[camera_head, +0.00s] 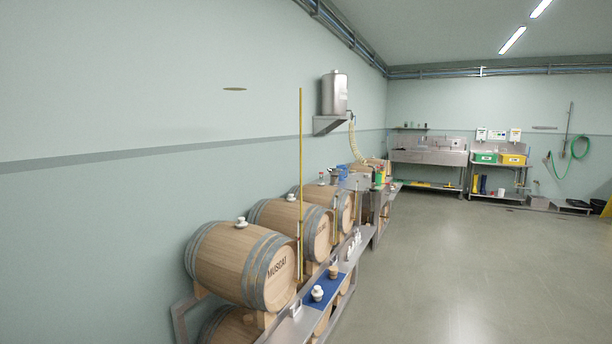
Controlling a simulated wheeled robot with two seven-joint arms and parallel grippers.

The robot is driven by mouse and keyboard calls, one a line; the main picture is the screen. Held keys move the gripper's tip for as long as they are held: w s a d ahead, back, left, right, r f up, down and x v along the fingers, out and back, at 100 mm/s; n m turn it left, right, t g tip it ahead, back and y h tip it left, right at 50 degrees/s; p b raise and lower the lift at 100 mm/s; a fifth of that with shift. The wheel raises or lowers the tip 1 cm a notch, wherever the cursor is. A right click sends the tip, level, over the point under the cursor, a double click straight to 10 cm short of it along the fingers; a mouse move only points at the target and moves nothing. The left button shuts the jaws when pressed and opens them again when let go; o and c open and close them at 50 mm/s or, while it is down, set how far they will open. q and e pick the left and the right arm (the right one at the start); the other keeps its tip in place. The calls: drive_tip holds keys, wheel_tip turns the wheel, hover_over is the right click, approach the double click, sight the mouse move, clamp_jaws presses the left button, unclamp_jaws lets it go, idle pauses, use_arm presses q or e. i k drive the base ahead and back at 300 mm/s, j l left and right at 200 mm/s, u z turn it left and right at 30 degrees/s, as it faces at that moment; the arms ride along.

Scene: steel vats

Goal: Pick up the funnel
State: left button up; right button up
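I cannot make out a funnel for certain in the head view. Several small items stand along the narrow steel shelf in front of the barrels, too small to identify surely. Among them are a white item (317,293) on a blue mat (309,316) and a brownish one (334,271) near the mat's far end. Neither of my grippers is in view.
Wooden barrels (233,262) lie in a row along the left wall, the nearest marked MUSCAT. A thin yellow pole (300,180) stands upright by them. A steel tank (334,93) hangs beyond. A steel sink (429,152) is at the back. The floor at right is clear.

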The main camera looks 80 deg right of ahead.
sight(334, 172)
drive_tip(key=z, duration=3)
drive_tip(key=u, duration=0.9)
drive_tip(key=j+u, duration=0.1)
drive_tip(key=u, duration=1.75)
drive_tip(key=z, duration=2.8)
drive_tip(key=i+l+z, duration=0.4)
drive_tip(key=i+z, duration=0.2)
drive_tip(key=i, duration=0.15)
drive_tip(key=i+l+z, duration=0.1)
drive_tip(key=i+z, duration=0.25)
